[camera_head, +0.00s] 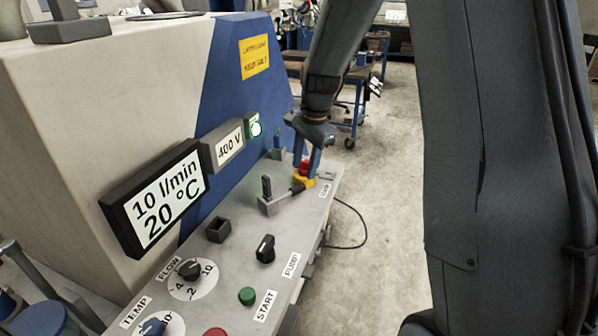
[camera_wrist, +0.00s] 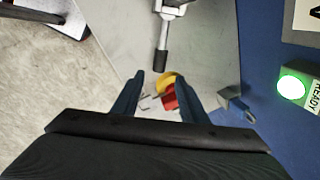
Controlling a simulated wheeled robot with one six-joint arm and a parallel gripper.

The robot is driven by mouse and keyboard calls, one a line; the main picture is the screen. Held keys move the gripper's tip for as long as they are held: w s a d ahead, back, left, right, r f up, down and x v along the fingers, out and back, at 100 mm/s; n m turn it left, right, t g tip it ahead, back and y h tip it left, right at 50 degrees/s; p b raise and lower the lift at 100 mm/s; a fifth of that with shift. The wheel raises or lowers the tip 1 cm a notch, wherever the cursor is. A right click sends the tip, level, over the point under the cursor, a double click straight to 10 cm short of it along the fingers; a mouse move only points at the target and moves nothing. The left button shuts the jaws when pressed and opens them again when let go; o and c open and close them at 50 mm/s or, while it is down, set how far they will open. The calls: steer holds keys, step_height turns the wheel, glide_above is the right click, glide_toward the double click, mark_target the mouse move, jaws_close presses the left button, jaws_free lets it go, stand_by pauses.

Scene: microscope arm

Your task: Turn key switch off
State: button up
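My gripper (camera_head: 305,163) reaches down over the right end of the grey control panel. In the wrist view my gripper (camera_wrist: 160,80) is open, its two blue fingers apart. I cannot clearly identify a key switch.
A lever with a black handle (camera_head: 268,195) stands close by on the panel. The pump knob (camera_head: 265,249), flow dial (camera_head: 190,269) and green start button (camera_head: 247,296) are nearer. A green READY lamp (camera_head: 255,128) is lit on the blue wall.

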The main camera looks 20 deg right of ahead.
mark_target(301, 185)
steer(key=shift+w+a+f+p, duration=0.15)
steer(key=shift+f+p, duration=0.15)
steer(key=shift+f, duration=0.9)
steer(key=shift+w+a+f+p, duration=0.1)
steer(key=shift+w+f+p, duration=0.15)
steer(key=shift+f, duration=0.9)
steer(key=shift+w+a+f+p, duration=0.1)
steer(key=shift+f+p, duration=0.2)
steer(key=shift+f, duration=0.9)
jaws_close()
